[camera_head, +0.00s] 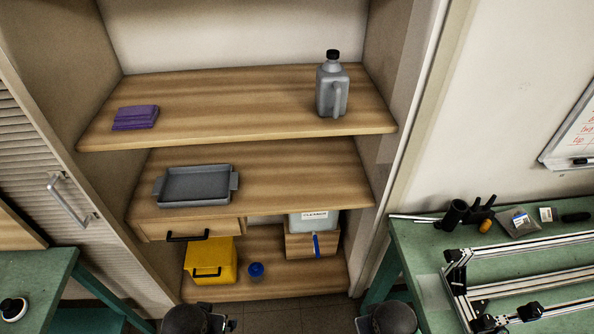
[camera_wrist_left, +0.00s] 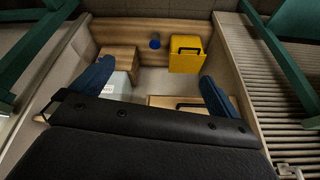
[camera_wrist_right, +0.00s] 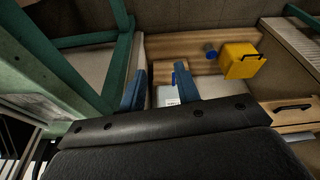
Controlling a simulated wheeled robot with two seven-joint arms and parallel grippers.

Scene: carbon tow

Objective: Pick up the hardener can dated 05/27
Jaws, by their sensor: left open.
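No can with a readable 05/27 date shows in any view. A small blue can-like object (camera_head: 256,270) stands on the bottom shelf; it also shows in the left wrist view (camera_wrist_left: 155,42) and the right wrist view (camera_wrist_right: 210,50). I cannot tell whether it is the hardener. My left gripper (camera_wrist_left: 156,72) is open and empty, its blue fingers wide apart. My right gripper (camera_wrist_right: 160,70) is also empty, with a narrower gap between its fingers. Both grippers are away from the shelf objects. In the head view only dark arm parts show at the bottom edge.
A grey jug (camera_head: 326,92) and purple cloth (camera_head: 135,117) are on the top shelf. A grey tray (camera_head: 195,187) is on the middle shelf, above a drawer (camera_head: 190,230). Below are a yellow box (camera_head: 210,262) and a container labelled CLEANER (camera_head: 314,222). Green tables stand left and right (camera_head: 430,250).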

